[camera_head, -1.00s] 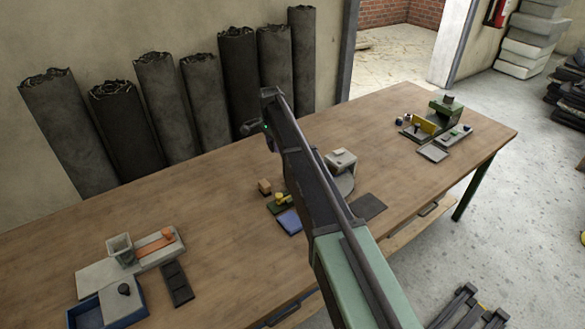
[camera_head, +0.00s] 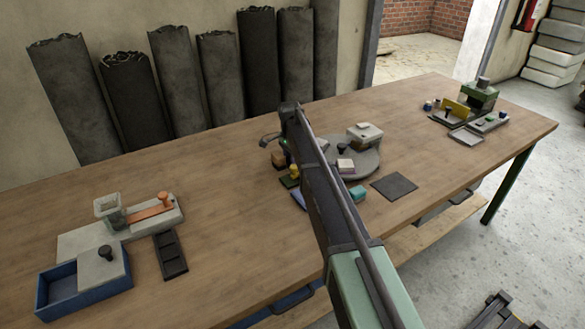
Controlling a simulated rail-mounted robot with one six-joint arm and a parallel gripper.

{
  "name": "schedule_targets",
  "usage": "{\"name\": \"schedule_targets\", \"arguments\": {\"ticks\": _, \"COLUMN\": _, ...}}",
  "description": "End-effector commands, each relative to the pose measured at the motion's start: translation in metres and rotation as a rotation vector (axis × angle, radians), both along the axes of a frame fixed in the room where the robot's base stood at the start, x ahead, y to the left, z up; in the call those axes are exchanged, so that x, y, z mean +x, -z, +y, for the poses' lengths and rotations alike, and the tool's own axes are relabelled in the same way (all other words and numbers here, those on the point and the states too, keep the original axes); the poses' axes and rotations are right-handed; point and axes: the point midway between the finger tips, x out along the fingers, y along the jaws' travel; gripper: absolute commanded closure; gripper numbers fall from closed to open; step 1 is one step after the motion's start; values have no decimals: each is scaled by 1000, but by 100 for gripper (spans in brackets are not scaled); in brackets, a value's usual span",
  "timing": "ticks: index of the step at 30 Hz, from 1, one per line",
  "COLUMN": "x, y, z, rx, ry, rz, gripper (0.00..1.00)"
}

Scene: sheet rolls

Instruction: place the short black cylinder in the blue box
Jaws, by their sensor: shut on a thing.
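My gripper (camera_head: 272,141) is at the middle of the table, low in the picture's view of the back part, beside a small wooden block (camera_head: 279,158). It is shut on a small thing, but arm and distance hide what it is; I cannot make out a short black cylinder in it. The blue box (camera_head: 43,295) stands at the table's front left, far from my gripper. A grey lid (camera_head: 88,268) with a black knob (camera_head: 105,253) covers its right part. Its left part is open, and the inside I can see looks empty.
A grey base with a clear cup (camera_head: 108,208) and orange lever (camera_head: 152,210) stands behind the box. A dark tray (camera_head: 171,256) lies to its right. A round plate (camera_head: 368,165) with small things is right of my arm. Table between is clear.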

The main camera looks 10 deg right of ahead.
Motion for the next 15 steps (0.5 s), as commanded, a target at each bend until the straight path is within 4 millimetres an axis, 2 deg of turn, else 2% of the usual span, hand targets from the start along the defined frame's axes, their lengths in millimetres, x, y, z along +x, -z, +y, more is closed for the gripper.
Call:
{"name": "schedule_targets", "arguments": {"ticks": 9, "x": 0, "y": 3, "z": 0, "rx": 0, "ry": 0, "rz": 0, "gripper": 90}}
{"name": "schedule_targets", "arguments": {"ticks": 10, "x": 0, "y": 3, "z": 0, "rx": 0, "ry": 0, "rz": 0, "gripper": 56}}
{"name": "schedule_targets", "arguments": {"ticks": 12, "x": 0, "y": 2, "z": 0, "rx": 0, "ry": 0, "rz": 0, "gripper": 47}}
{"name": "schedule_targets", "arguments": {"ticks": 15, "x": 0, "y": 2, "z": 0, "rx": 0, "ry": 0, "rz": 0, "gripper": 47}}
